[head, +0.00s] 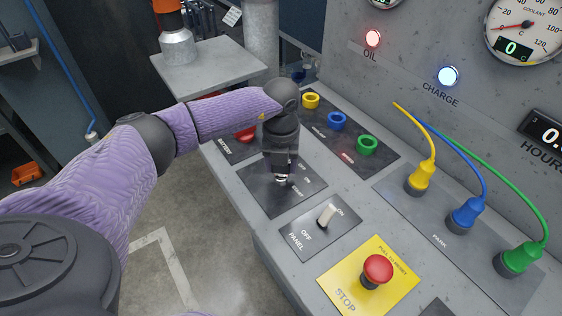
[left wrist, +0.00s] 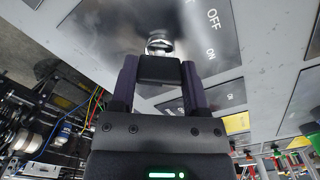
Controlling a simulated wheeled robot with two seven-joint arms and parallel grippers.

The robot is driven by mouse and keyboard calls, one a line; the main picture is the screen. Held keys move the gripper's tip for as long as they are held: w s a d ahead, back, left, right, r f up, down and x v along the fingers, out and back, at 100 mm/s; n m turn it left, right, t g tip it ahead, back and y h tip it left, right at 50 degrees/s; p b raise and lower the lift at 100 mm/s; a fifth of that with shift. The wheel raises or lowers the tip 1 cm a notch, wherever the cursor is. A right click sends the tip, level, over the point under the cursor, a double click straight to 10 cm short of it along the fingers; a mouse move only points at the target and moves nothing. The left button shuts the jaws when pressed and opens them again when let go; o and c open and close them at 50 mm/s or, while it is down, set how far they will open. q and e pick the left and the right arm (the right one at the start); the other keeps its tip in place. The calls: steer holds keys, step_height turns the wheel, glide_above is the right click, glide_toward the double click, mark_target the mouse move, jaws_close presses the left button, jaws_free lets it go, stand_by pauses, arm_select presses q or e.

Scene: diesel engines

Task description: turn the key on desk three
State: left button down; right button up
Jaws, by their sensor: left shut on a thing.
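My left gripper (head: 281,160) points down at the dark key plate (head: 258,190) on the grey desk and mostly covers the key. In the left wrist view, the two fingers of the left gripper (left wrist: 159,75) are shut on the black head of the key (left wrist: 160,69). The silver lock (left wrist: 158,43) is just beyond the key head; its round metal also shows below the fingertips in the head view. How far the key sits in the lock, I cannot tell. An ON label shows beside the plate's lock. My right gripper is not in view.
The PANEL switch (head: 326,216) and red STOP button (head: 378,269) on its yellow plate are nearer. Yellow, blue and green sockets (head: 337,121) lie behind, with plugged cables (head: 467,215) to the right. Lamps and gauges fill the upright panel.

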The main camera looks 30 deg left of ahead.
arm_select(q)
steer(key=shift+r, duration=0.1)
stand_by(0.4)
steer(key=shift+c, duration=0.4)
jaws_free()
step_height(320, 180, up, 10)
steer(key=shift+f+p, duration=0.1)
steer(key=shift+p, duration=0.95)
